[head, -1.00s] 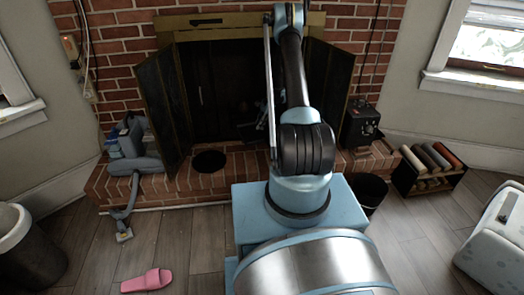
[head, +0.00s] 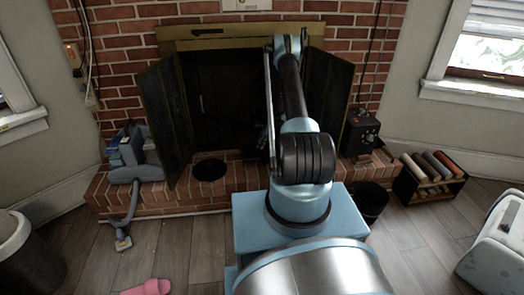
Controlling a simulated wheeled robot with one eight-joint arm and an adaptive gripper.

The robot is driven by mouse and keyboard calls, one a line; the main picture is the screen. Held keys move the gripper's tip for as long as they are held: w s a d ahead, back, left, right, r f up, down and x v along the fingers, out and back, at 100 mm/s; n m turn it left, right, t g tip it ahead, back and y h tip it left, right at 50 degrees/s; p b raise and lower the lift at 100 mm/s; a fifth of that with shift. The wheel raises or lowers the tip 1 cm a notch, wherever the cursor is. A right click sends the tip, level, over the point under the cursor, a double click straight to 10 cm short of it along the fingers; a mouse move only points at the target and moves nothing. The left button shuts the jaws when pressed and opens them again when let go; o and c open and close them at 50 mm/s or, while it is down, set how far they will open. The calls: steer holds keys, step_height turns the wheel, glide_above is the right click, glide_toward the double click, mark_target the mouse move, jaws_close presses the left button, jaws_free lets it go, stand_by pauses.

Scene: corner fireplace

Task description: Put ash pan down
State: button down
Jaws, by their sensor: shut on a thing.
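My arm (head: 291,95) rises in the middle of the head view and folds down in front of the dark firebox. Its lower end passes behind the arm's own links, so I cannot make out my gripper or anything in it. A dark shape (head: 254,142) shows just left of the arm, low in the firebox opening; I cannot tell what it is. A round flat black thing (head: 210,169) lies on the brick hearth, left of the arm. I cannot tell whether either is the ash pan.
The brick hearth (head: 155,199) crosses in front of my base. Open dark doors (head: 165,110) flank the firebox. A grey vacuum-like appliance (head: 135,160) is at left, a black box (head: 359,132) at right. A black bucket (head: 371,202) and a rack of rolls (head: 430,175) stand right.

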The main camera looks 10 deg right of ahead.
mark_target(261, 151)
steer(key=shift+f, duration=1.55)
steer(key=shift+f, duration=0.1)
steer(key=c, duration=1.7)
jaws_free()
steer(key=shift+o, duration=0.2)
